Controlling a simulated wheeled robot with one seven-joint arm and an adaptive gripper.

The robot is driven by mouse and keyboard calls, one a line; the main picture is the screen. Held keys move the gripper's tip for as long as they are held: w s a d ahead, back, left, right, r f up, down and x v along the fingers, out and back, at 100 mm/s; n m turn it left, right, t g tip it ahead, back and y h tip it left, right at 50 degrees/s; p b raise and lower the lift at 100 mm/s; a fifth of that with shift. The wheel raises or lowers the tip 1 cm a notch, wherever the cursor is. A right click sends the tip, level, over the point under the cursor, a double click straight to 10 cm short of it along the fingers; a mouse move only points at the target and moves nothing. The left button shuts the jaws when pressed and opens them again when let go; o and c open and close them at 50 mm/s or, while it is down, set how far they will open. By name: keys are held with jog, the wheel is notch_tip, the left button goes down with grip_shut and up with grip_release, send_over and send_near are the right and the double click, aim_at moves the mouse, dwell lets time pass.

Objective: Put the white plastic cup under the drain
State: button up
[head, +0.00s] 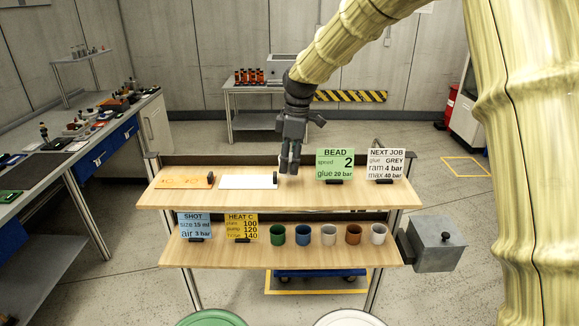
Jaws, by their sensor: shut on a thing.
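My gripper (289,170) points down over the upper shelf, just right of the blank white card. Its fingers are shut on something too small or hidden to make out. Several cups stand upright in a row on the lower shelf, apart from my gripper. I cannot tell which is the white plastic one. No drain can be made out.
The upper shelf (330,196) bears upright BEAD (335,163) and NEXT JOB (386,163) cards. SHOT and HEAT cards stand left of the cups. A grey box (435,242) is at the right. Green (211,319) and white (349,319) round tops show at the bottom edge.

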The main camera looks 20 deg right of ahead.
jog(key=shift+s+p, duration=0.3)
jog(key=shift+s+f+p, duration=0.1)
jog(key=shift+f+p, duration=0.25)
jog(key=f, duration=0.1)
jog(key=f+p, duration=0.1)
jog(key=shift+w+f, duration=0.35)
jog(key=shift+s+r, duration=0.1)
jog(key=shift+s, duration=0.15)
jog(key=o, duration=0.9)
jog(key=shift+w+f, duration=0.15)
jog(key=shift+f, duration=0.05)
jog(key=shift+c, duration=0.2)
jog(key=shift+r, duration=0.1)
